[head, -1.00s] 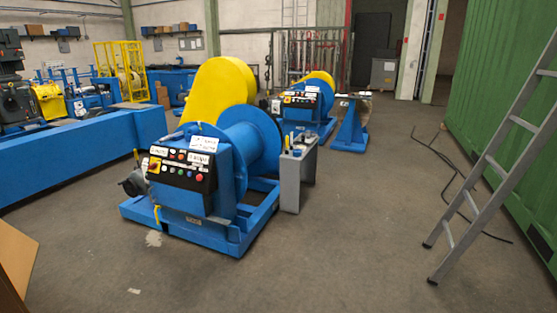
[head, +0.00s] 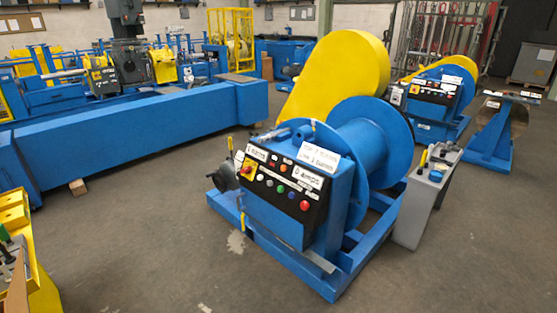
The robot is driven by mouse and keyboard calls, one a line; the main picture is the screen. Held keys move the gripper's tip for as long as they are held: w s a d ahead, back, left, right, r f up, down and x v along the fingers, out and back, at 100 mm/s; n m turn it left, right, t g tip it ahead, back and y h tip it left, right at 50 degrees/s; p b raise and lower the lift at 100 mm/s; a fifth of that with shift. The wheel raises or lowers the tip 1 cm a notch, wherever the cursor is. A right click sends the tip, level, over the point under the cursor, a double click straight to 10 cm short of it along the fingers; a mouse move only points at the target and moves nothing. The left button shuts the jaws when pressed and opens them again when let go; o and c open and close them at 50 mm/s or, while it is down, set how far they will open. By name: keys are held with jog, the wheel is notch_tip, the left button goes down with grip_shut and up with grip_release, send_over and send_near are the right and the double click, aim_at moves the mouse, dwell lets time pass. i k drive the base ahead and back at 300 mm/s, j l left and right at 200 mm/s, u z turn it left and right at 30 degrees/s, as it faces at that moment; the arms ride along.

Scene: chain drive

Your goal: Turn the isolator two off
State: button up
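A blue winch-like machine with a large drum (head: 372,140) stands at the centre. Its sloped black control panel (head: 283,189) carries a red-and-yellow rotary switch (head: 248,168) at the left end, beside several coloured buttons. White labels are fixed on and above the panel; their text is too small to read surely. A second similar blue machine (head: 433,110) stands farther back at the right, with its own black panel (head: 432,90) and a small yellow-red switch (head: 414,88). I cannot tell which switch is isolator two, nor its position. My gripper is not in view.
A grey cabinet (head: 425,205) with tools on top stands right of the near machine. A long blue beam (head: 140,135) crosses the left. Yellow equipment (head: 40,275) is at the lower left edge. The floor (head: 150,245) in front is open.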

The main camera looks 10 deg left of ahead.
aim_at(247, 169)
jog(key=i+l+u, duration=0.15)
jog(key=i+u, duration=0.3)
jog(key=i, duration=0.25)
jog(key=i+l+u, duration=0.4)
jog(key=i, duration=0.3)
jog(key=i+l+u, duration=0.45)
jog(key=i+l, duration=0.15)
jog(key=i+l+u, duration=0.4)
jog(key=l, duration=0.4)
jog(key=i+j, duration=0.05)
jog(key=i, duration=0.05)
